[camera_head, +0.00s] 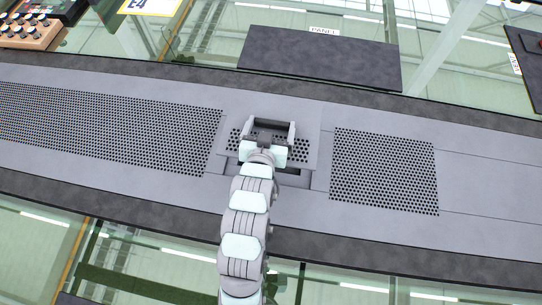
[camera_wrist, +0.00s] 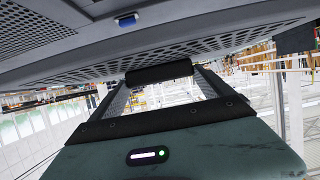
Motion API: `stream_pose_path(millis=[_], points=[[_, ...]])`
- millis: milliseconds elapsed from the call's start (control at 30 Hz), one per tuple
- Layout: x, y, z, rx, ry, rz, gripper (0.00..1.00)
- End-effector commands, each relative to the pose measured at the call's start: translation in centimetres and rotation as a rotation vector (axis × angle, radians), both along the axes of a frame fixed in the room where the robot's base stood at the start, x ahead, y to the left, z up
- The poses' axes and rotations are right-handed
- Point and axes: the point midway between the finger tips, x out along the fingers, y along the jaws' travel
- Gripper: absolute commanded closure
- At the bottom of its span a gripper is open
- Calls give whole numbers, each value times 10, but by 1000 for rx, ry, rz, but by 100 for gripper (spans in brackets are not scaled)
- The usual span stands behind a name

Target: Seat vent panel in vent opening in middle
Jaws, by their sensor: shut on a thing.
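The grey perforated vent panel (camera_head: 302,151) is at the middle of the long grey strip in the head view, over the vent opening (camera_head: 290,180). The opening shows as a dark gap along the panel's near side; the rest is hidden by the panel and my arm. My gripper (camera_head: 269,130) is above the panel, with its two fingers at the ends of a dark handle bar. In the wrist view the dark bar (camera_wrist: 158,72) spans between the fingers, close to a perforated grey surface (camera_wrist: 200,48). I cannot tell how far the panel is above the opening.
Fixed perforated sections lie left (camera_head: 110,125) and right (camera_head: 385,170) of the opening. A dark mat labelled PANEL (camera_head: 320,60) lies behind the strip, bare. Another dark labelled mat (camera_head: 527,62) is at the far right. A wooden block with several knobs (camera_head: 28,34) stands at the back left.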

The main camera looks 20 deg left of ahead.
Motion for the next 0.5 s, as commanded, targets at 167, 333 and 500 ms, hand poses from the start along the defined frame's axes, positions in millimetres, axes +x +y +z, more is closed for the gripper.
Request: stream_pose_path(millis=[167,333,500], points=[[0,0,-48,-2,2,-1,74],[1,-1,-84,-1,2,-1,74],[1,0,-108,-1,1,-1,74]])
